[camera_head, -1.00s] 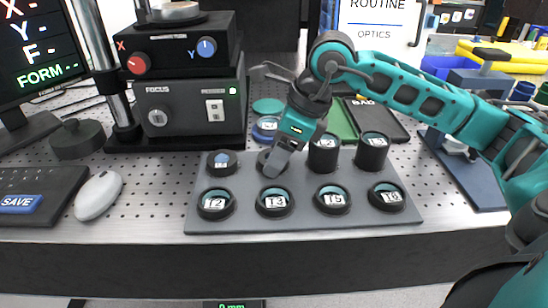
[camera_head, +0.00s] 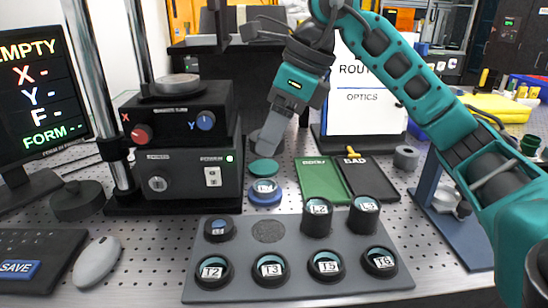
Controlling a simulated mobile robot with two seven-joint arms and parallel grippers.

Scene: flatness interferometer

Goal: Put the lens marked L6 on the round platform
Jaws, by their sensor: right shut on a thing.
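My right gripper (camera_head: 268,128) is shut on a dark round lens (camera_head: 258,143), held in the air right of the black instrument. Its marking cannot be read, and the fingers partly hide it. The round platform (camera_head: 177,84), a grey disc on top of the instrument, is bare, to the left of and higher in the picture than the held lens. The grey lens tray (camera_head: 340,284) has an empty round spot in its back row. Other lenses stand there, including a small blue-marked one (camera_head: 220,229) and two taller ones (camera_head: 317,218), (camera_head: 364,215). My left gripper is not in view.
The instrument's black body (camera_head: 187,150) and chrome post (camera_head: 90,90) stand by the platform. A blue ring-shaped part (camera_head: 264,194) and a green disc (camera_head: 263,167) lie behind the tray. Green (camera_head: 322,180) and black (camera_head: 368,177) mats lie right. The monitor (camera_head: 42,90) reads EMPTY.

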